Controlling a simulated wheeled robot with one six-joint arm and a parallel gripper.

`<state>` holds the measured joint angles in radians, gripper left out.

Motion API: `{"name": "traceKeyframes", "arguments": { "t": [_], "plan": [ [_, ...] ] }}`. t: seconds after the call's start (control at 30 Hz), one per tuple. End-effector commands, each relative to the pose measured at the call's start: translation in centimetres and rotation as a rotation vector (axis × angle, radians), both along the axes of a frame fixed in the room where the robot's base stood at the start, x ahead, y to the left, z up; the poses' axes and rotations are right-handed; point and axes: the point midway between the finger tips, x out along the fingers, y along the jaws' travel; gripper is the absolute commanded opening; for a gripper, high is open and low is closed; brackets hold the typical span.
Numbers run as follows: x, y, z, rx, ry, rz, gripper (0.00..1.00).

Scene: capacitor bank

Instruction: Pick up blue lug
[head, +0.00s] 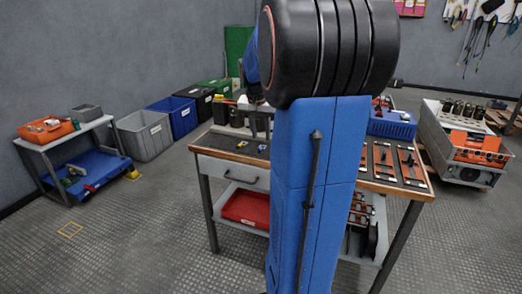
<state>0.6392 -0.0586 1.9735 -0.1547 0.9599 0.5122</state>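My gripper (260,132) points down over the left part of the workbench, just left of my blue arm. Its two grey fingers look apart, with nothing visible between them. Small coloured pieces lie on the dark mat below. One looks blue and white (262,148), close under the fingertips, and may be the blue lug. Another is yellowish (241,144), a little to the left. They are too small to make out their shape. My arm hides the middle of the bench.
The workbench (215,146) has a drawer and a red bin (245,207) below. Capacitor-like parts with orange strips (383,160) lie on its right side. A blue bin (392,124) stands behind them. An orange-and-grey unit (470,145) is at right.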

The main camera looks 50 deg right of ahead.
Motion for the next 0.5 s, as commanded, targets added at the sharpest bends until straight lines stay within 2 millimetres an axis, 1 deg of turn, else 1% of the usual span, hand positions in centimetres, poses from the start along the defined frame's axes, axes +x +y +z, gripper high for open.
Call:
{"name": "traceKeyframes", "arguments": {
  "t": [0.13, 0.3, 0.5],
  "plan": [
    [0.2, -0.1, -1.0, 0.001, 0.0, 0.0, 0.32],
    [0.8, -0.4, -3.3, 0.001, 0.002, 0.001, 0.32],
    [1.0, -0.9, -5.0, 0.001, 0.0, 0.0, 0.32]
  ]
}}
